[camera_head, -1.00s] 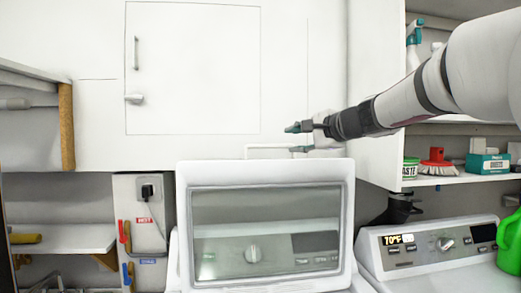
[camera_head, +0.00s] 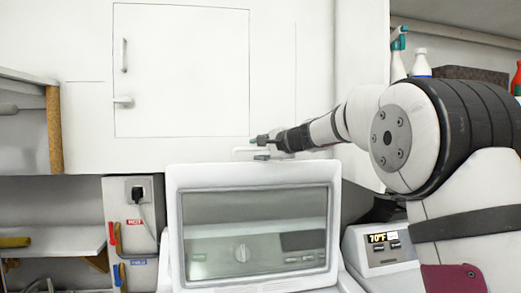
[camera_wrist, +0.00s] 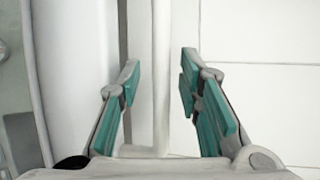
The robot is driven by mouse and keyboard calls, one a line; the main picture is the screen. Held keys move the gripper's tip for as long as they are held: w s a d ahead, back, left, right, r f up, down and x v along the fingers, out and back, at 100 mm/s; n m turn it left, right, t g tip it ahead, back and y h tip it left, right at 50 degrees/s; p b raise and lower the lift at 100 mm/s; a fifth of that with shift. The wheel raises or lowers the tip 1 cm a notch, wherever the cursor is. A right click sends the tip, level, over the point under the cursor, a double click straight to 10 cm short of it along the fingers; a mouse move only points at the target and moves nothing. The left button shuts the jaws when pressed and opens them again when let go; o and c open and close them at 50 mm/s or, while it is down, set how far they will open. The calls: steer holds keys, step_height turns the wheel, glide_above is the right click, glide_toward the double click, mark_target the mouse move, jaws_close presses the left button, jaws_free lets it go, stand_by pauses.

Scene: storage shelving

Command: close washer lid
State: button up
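The washer lid (camera_head: 175,225) is raised, a white frame around a clear window through which the washer's controls show. A white bar handle (camera_head: 238,151) runs along its top edge. My gripper (camera_head: 262,148) is at this handle, over the top middle of the lid. In the wrist view my gripper (camera_wrist: 160,90) is open, with teal pads apart on both sides of the handle bar (camera_wrist: 161,60). The bar passes between the fingers, with gaps visible beside it. The lid (camera_wrist: 75,70) lies to the left there. The tub is hidden behind the lid.
A white wall cabinet (camera_head: 180,70) is behind the lid. A second machine with a 70°F display (camera_head: 383,238) stands at right, partly hidden by my arm. Bottles (camera_head: 421,65) stand on the upper right shelf. A socket with a plug (camera_head: 137,192) is at left.

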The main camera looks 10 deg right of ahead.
jaws_close()
steer(key=shift+s+f, duration=0.1)
steer(key=shift+s, duration=0.05)
